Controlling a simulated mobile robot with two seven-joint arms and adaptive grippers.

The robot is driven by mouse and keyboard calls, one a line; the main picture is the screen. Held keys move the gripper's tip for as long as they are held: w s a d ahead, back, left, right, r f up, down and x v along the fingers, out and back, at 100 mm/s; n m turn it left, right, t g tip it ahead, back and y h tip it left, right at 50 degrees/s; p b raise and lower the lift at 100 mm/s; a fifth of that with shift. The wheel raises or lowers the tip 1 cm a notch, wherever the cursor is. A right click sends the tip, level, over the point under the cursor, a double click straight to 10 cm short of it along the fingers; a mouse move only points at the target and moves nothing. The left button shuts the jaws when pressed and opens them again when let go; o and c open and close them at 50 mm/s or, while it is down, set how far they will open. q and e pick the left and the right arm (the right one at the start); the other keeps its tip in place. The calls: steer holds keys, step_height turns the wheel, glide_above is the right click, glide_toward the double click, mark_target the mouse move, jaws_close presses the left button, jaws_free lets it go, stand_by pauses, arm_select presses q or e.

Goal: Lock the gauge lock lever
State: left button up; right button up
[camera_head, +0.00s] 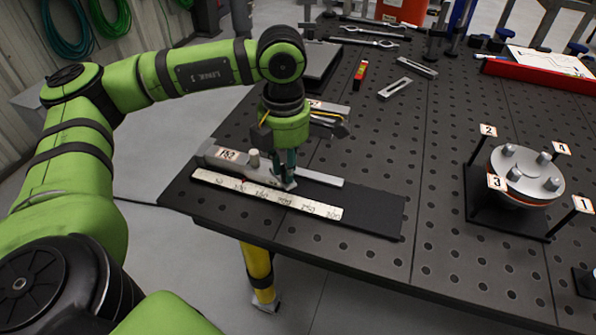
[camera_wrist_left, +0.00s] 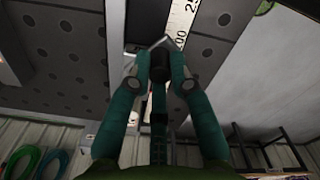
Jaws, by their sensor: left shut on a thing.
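The gauge (camera_head: 225,155) is a grey metal body with a numbered label, lying on a dark plate at the table's near left corner. A pale numbered scale (camera_head: 265,194) runs along its front and also shows in the wrist view (camera_wrist_left: 181,18). My left gripper (camera_head: 289,182) reaches down from above onto the gauge, at the scale's middle. In the wrist view its teal fingers (camera_wrist_left: 159,68) are closed around a small dark part, which I take to be the gauge lock lever (camera_wrist_left: 160,66). The fingers hide most of it, so its angle cannot be told. My right gripper is out of view.
A round bolted flange (camera_head: 525,177) with numbered tags stands at the right. Wrenches (camera_head: 365,42), a slotted bar (camera_head: 395,88) and a red tray (camera_head: 540,73) lie toward the back. The perforated table (camera_head: 385,130) is clear between gauge and flange.

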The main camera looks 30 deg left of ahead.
arm_select(q)
steer(key=shift+s+a, duration=0.15)
steer(key=shift+s, duration=0.15)
steer(key=shift+s+a+b, duration=0.15)
steer(key=shift+b, duration=0.15)
steer(key=shift+a, duration=0.1)
steer(key=shift+s+a, duration=0.1)
steer(key=shift+s, duration=0.1)
